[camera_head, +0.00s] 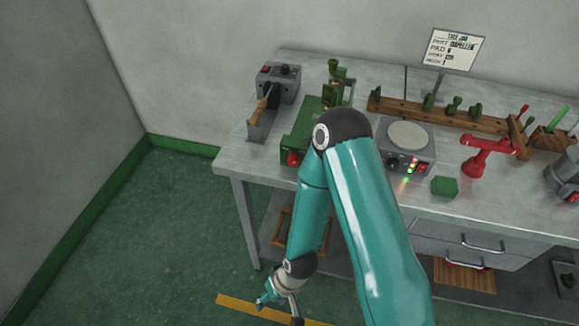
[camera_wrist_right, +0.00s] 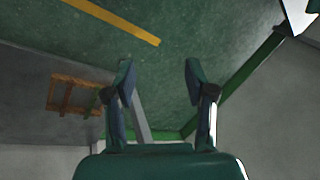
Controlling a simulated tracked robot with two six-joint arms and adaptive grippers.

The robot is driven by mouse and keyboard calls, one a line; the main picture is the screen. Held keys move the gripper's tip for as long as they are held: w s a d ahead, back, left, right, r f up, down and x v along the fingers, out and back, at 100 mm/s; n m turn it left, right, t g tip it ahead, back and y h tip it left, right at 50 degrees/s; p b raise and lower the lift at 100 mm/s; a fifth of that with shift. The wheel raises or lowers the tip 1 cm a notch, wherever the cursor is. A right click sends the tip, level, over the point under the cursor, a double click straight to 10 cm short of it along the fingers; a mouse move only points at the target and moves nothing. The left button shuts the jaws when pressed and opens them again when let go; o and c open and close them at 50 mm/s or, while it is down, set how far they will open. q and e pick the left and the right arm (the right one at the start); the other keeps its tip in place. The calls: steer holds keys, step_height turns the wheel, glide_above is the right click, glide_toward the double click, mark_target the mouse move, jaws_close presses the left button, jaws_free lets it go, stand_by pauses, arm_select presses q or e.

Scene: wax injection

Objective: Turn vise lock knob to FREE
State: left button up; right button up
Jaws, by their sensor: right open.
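A green vise-like fixture (camera_head: 303,128) stands on the left part of the metal bench, partly hidden behind my right arm. A red knob (camera_head: 292,158) sits low on its front, near the bench's front edge; its setting is too small to read. My right gripper (camera_head: 264,302) hangs low in front of the bench, well below the bench top and apart from the knob. In the right wrist view the same gripper (camera_wrist_right: 158,76) has its two fingers spread with nothing between them. The knob is not in that view. My left gripper is in neither view.
A grey box with a wooden-handled tool (camera_head: 264,105) stands left of the fixture. A grey heater-like unit (camera_head: 404,143), a green block (camera_head: 444,186) and a red stand (camera_head: 484,155) are to the right. The floor (camera_head: 160,240) left of the bench is clear.

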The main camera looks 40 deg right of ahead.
mark_target(292, 163)
steer(key=w+r+m+t+h+b, duration=0.3)
steer(key=w+m+t+b, duration=0.6)
steer(key=w, duration=0.8)
steer(key=w+d+r+m+t+h+b, duration=0.1)
steer(key=w+r+m+t+h+b, duration=0.25)
steer(key=r+m+b, duration=0.5)
steer(key=s+d+r+m+g+h+b, duration=0.1)
steer(key=s+d+r+m+h+b, duration=0.35)
steer(key=m, duration=0.75)
steer(key=s+d+r+m+g+h+b, duration=0.1)
steer(key=s+d+r+m+h+b, duration=0.1)
steer(key=s+r+m+h+b, duration=0.7)
steer(key=w+d+y+p, duration=0.1)
steer(key=w+d, duration=0.3)
steer(key=w+d+f+m+y+p, duration=0.1)
steer(key=w+d, duration=0.3)
steer(key=w+d+f+m+y, duration=0.1)
steer(key=w+d, duration=0.3)
steer(key=shift+t+p, duration=0.25)
steer(key=shift+p, duration=0.15)
steer(key=shift+a, duration=0.1)
